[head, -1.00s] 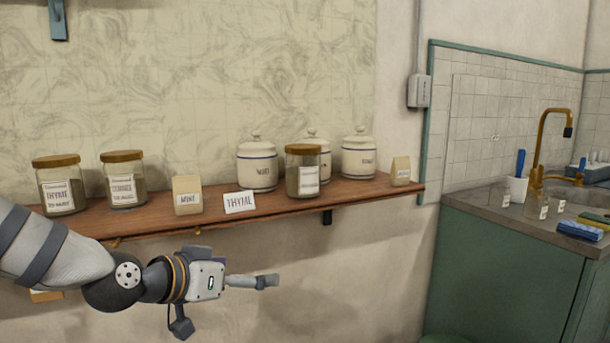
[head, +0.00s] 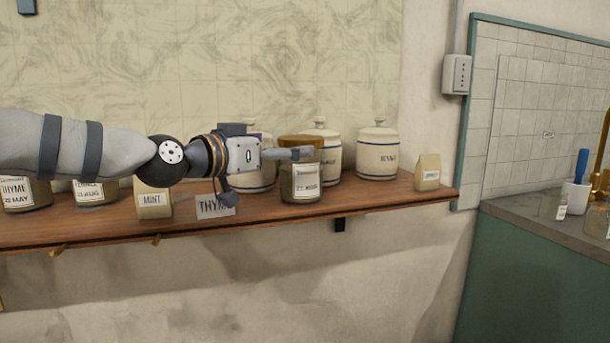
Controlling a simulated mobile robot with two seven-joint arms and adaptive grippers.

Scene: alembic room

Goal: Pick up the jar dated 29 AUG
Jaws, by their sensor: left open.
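Three glass jars with brown lids stand on the wooden shelf (head: 390,199). The right jar (head: 304,188) has a white label whose lower line seems to end in AUG; its number is too small to read surely. The middle jar (head: 96,193) also has a date line too small to read surely, and the arm hides its top. The left jar (head: 24,194) reads THYME with a MAY date. My left gripper (head: 303,153) is open, pointing right, and its fingers overlap the right jar's upper part in the picture. I cannot tell whether they touch it. My right gripper is out of view.
White canisters (head: 377,152) stand behind and beside the right jar. A MINT packet (head: 153,201), a THYME card (head: 215,207) and another packet (head: 428,172) are on the shelf.

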